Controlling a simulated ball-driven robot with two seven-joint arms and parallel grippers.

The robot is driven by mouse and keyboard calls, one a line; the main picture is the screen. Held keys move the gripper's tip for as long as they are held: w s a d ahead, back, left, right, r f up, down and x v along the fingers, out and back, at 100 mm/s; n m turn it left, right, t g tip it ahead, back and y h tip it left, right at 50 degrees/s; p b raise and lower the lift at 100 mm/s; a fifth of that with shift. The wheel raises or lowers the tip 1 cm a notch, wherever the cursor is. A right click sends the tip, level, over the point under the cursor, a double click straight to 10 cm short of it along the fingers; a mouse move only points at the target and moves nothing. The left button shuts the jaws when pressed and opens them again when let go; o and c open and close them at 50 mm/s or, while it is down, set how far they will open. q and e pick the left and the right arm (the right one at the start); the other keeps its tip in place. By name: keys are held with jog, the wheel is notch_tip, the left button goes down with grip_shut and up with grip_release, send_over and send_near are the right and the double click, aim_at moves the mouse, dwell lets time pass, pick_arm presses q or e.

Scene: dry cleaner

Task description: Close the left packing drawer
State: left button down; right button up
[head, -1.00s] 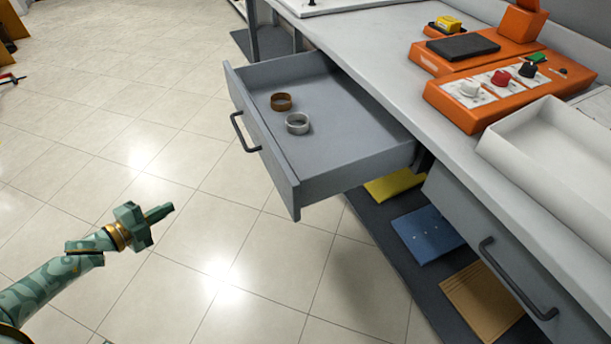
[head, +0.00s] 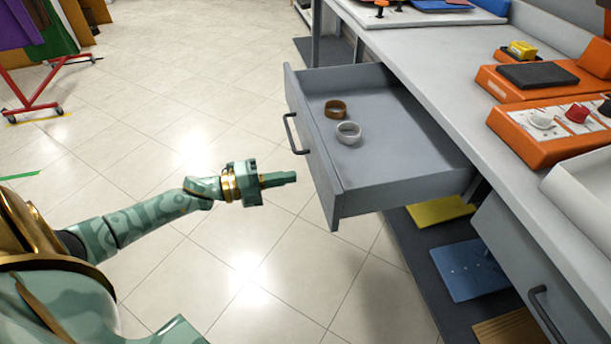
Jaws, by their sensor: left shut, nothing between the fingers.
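The left packing drawer (head: 400,178) is pulled well out from under the grey counter. A dark bar handle (head: 295,133) is on its front face. A brown tape roll (head: 335,109) and a pale tape roll (head: 348,133) lie inside it. My left gripper (head: 280,179) is shut and empty. In the picture it is just left of the drawer's front, below the handle, with a small gap between; its exact depth is hard to tell. My right gripper is not in view.
The counter (head: 440,70) carries an orange device (head: 550,130) with knobs and a white tray (head: 590,200). A second drawer (head: 525,255) on the right is shut. A low shelf holds yellow, blue and brown flat items.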

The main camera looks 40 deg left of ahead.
aim_at(317, 172)
pick_arm(q)
jog(key=x, duration=0.4)
jog(key=shift+f+b, duration=0.1)
jog(key=shift+b, duration=0.3)
jog(key=shift+w+d, duration=0.2)
jog(key=shift+w, duration=0.05)
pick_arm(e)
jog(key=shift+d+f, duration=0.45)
pick_arm(q)
jog(key=shift+w, duration=0.1)
